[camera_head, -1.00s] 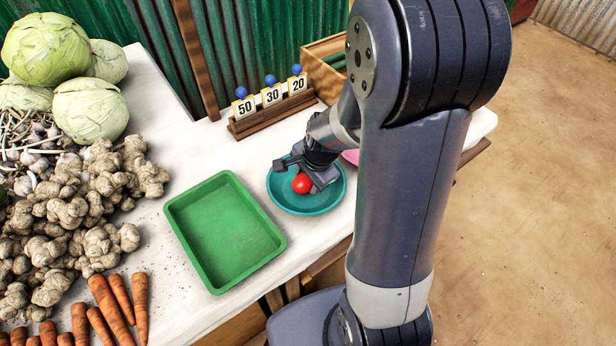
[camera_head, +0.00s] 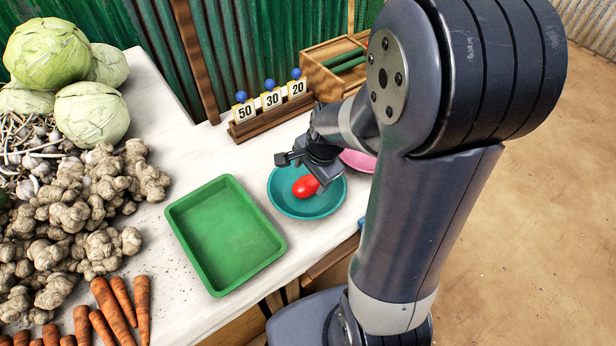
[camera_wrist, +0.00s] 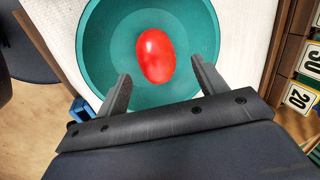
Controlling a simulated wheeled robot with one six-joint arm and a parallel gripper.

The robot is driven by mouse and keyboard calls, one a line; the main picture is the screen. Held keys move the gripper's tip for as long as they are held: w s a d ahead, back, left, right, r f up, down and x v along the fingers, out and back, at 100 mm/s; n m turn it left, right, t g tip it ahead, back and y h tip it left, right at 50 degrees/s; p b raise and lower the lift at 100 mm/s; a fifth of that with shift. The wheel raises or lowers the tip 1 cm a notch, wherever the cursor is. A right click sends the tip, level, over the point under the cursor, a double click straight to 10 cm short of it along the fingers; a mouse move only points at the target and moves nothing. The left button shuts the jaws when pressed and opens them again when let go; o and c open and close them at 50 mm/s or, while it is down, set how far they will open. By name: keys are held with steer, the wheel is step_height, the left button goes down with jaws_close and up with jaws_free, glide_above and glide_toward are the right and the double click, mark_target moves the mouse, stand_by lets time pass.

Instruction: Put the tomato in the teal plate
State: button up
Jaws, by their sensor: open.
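The red tomato (camera_head: 306,186) lies in the teal plate (camera_head: 290,208). In the wrist view the tomato (camera_wrist: 155,56) rests on the inside of the plate (camera_wrist: 100,45), ahead of my fingertips. My gripper (camera_head: 303,172) is just above the plate's far side. In the wrist view its two fingers (camera_wrist: 160,82) are spread apart with nothing between them, and the tomato sits beyond their tips. No touch between fingers and tomato shows.
A green tray (camera_head: 226,236) stands left of the plate. A pink plate (camera_head: 358,160) is partly hidden behind my arm. Number cards in a wooden rack (camera_head: 270,118) and a wooden crate (camera_head: 330,72) stand behind. Carrots (camera_head: 116,305), ginger (camera_head: 75,215) and cabbages (camera_head: 92,112) fill the left.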

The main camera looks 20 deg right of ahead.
steer(key=p+v, duration=0.1)
steer(key=v, duration=0.6)
steer(key=shift+r, duration=0.3)
steer(key=shift+o, duration=0.3)
steer(key=shift+s, duration=0.1)
